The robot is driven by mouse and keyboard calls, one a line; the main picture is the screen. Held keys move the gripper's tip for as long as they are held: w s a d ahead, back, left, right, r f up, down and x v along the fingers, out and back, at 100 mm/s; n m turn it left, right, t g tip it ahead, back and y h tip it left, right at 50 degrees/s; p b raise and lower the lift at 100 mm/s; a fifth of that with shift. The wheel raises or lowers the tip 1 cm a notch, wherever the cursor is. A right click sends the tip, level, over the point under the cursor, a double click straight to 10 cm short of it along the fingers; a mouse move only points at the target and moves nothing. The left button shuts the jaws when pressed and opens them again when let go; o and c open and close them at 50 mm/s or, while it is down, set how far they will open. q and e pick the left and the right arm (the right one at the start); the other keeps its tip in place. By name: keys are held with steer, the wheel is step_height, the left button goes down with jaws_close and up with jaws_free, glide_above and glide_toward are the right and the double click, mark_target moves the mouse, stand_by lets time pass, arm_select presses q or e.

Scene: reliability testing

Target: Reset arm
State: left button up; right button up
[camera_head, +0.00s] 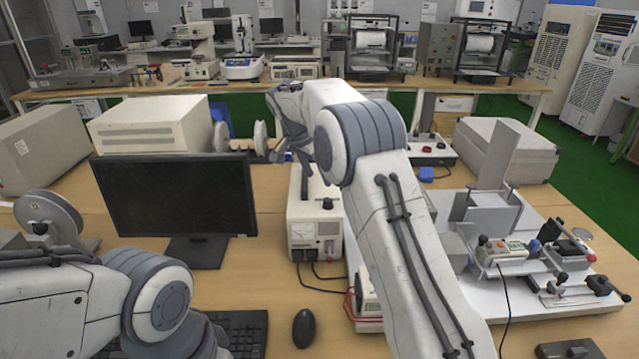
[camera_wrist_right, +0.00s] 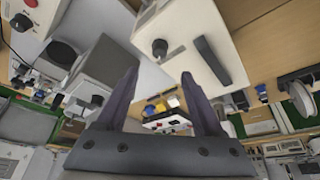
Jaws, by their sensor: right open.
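My right arm (camera_head: 370,200) reaches up and over the bench in the head view and bends left at the top. My right gripper (camera_head: 283,150) is above the bench, behind the white instrument box (camera_head: 303,240), partly hidden by its own wrist. In the right wrist view the two dark fingers of the gripper (camera_wrist_right: 160,75) are spread apart with nothing between them. The white box with a knob and black handle (camera_wrist_right: 178,30) lies beyond the fingertips. My left arm (camera_head: 160,295) is folded at the lower left; its gripper is not visible.
A black monitor (camera_head: 175,205), keyboard (camera_head: 247,330) and mouse (camera_head: 304,328) are on the near bench. A white platform with test fixtures (camera_head: 560,300) is at right. A spool (camera_head: 262,137) is close to the right gripper. A beige instrument (camera_head: 150,120) stands behind the monitor.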

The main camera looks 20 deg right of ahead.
steer(key=shift+a+r, duration=0.1)
steer(key=shift+r, duration=0.05)
steer(key=s+a+r+n+y, duration=0.25)
steer(key=s+a+n, duration=0.75)
steer(key=s+a, duration=0.75)
steer(key=s+f+n, duration=0.2)
steer(key=s+n, duration=0.1)
steer(key=s, duration=0.5)
steer(key=s+f+n+g+y, duration=0.1)
steer(key=s+f+n, duration=0.1)
steer(key=s, duration=0.7)
steer(key=s+d+f+n+g+y, duration=0.1)
steer(key=s+n, duration=0.3)
steer(key=s, duration=0.5)
steer(key=shift+s+f+n, duration=0.2)
steer(key=shift+f+n, duration=0.2)
steer(key=shift+f, duration=0.25)
steer(key=shift+d, duration=0.1)
